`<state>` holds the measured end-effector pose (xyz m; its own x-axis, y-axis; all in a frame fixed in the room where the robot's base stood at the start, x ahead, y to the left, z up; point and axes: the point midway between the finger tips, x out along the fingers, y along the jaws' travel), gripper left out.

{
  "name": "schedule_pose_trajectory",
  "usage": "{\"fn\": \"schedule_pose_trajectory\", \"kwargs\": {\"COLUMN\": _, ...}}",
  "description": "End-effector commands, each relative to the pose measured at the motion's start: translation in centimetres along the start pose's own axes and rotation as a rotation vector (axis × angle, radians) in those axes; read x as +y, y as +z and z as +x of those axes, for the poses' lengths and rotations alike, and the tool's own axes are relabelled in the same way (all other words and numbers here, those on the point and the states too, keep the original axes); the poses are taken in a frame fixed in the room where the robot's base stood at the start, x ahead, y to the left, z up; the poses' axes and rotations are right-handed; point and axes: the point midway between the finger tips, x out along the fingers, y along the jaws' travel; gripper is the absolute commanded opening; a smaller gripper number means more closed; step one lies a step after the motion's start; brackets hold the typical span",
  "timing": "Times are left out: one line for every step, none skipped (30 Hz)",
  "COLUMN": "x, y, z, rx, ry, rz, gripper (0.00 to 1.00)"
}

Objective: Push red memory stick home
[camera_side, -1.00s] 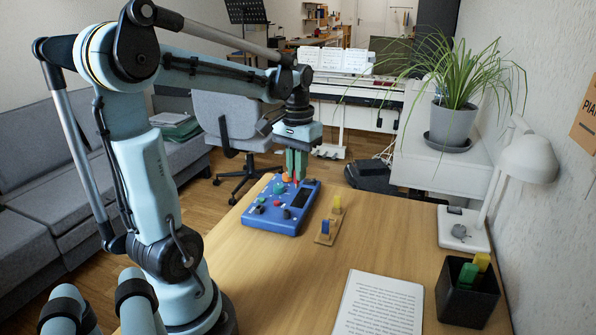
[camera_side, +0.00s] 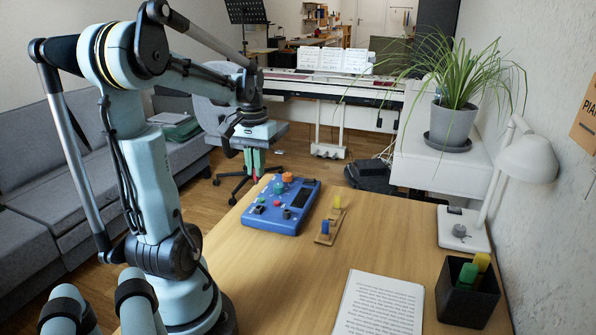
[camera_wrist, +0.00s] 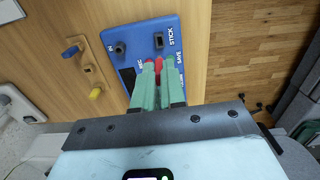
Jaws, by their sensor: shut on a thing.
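My gripper (camera_side: 255,161) is shut on the red memory stick (camera_side: 255,179), which points down from the green fingertips. In the wrist view the gripper (camera_wrist: 158,88) has the red stick (camera_wrist: 158,65) between its fingers. The blue panel (camera_side: 281,206) lies on the table. In the side view the stick is at the panel's far left edge and looks clear of it. In the wrist view the panel (camera_wrist: 176,23) has a dark socket (camera_wrist: 158,40) beside the word STICK. The stick is apart from that socket. The fingers hide part of the panel.
A wooden holder (camera_side: 324,239) with a blue and a yellow stick stands right of the panel. Sheets of paper (camera_side: 380,303), a black pen cup (camera_side: 467,301) and a lamp (camera_side: 525,160) are farther right.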

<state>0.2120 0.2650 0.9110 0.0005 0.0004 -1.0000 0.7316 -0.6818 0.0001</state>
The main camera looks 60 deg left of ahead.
Motion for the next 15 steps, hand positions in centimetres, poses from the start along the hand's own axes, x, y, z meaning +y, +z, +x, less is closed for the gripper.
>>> {"fn": "schedule_pose_trajectory", "kwargs": {"x": 0.0, "y": 0.0, "z": 0.2, "rx": 0.000, "ry": 0.000, "rz": 0.000, "gripper": 0.00}}
{"fn": "schedule_pose_trajectory", "kwargs": {"x": 0.0, "y": 0.0, "z": 0.4, "rx": 0.000, "ry": 0.000, "rz": 0.000, "gripper": 0.00}}
{"fn": "schedule_pose_trajectory", "kwargs": {"x": 0.0, "y": 0.0, "z": 0.7, "rx": 0.000, "ry": 0.000, "rz": 0.001, "gripper": 0.00}}
{"fn": "schedule_pose_trajectory", "kwargs": {"x": 0.0, "y": 0.0, "z": 0.9, "rx": 0.000, "ry": 0.000, "rz": 0.001, "gripper": 0.00}}
{"fn": "schedule_pose_trajectory", "kwargs": {"x": 0.0, "y": 0.0, "z": 1.1, "rx": 0.000, "ry": 0.000, "rz": 0.001, "gripper": 0.00}}
{"fn": "schedule_pose_trajectory", "kwargs": {"x": 0.0, "y": 0.0, "z": 1.5, "rx": 0.000, "ry": 0.000, "rz": 0.001, "gripper": 0.00}}
{"fn": "schedule_pose_trajectory", "kwargs": {"x": 0.0, "y": -0.1, "z": 1.7, "rx": 0.000, "ry": 0.000, "rz": 0.001, "gripper": 0.00}}
{"fn": "schedule_pose_trajectory", "kwargs": {"x": 0.0, "y": 0.0, "z": 2.0, "rx": 0.000, "ry": 0.000, "rz": 0.001, "gripper": 0.00}}
{"fn": "schedule_pose_trajectory", "kwargs": {"x": 0.0, "y": 0.0, "z": 2.4, "rx": 0.000, "ry": 0.000, "rz": 0.001, "gripper": 0.00}}
{"fn": "schedule_pose_trajectory", "kwargs": {"x": 0.0, "y": 0.0, "z": 2.6, "rx": 0.000, "ry": 0.000, "rz": 0.001, "gripper": 0.00}}
{"fn": "schedule_pose_trajectory", "kwargs": {"x": 0.0, "y": 0.0, "z": 2.9, "rx": 0.000, "ry": 0.000, "rz": 0.001, "gripper": 0.00}}
{"fn": "schedule_pose_trajectory", "kwargs": {"x": 0.0, "y": 0.0, "z": 3.2, "rx": 0.000, "ry": 0.000, "rz": 0.001, "gripper": 0.00}}
{"fn": "schedule_pose_trajectory", "kwargs": {"x": 0.0, "y": -0.1, "z": 3.5, "rx": 0.000, "ry": 0.000, "rz": 0.001, "gripper": 0.00}}
{"fn": "schedule_pose_trajectory", "kwargs": {"x": 0.0, "y": -0.1, "z": 3.8, "rx": 0.000, "ry": 0.000, "rz": 0.001, "gripper": 0.00}}
{"fn": "schedule_pose_trajectory", "kwargs": {"x": 0.0, "y": -0.1, "z": 4.0, "rx": 0.000, "ry": 0.000, "rz": 0.001, "gripper": 0.00}}
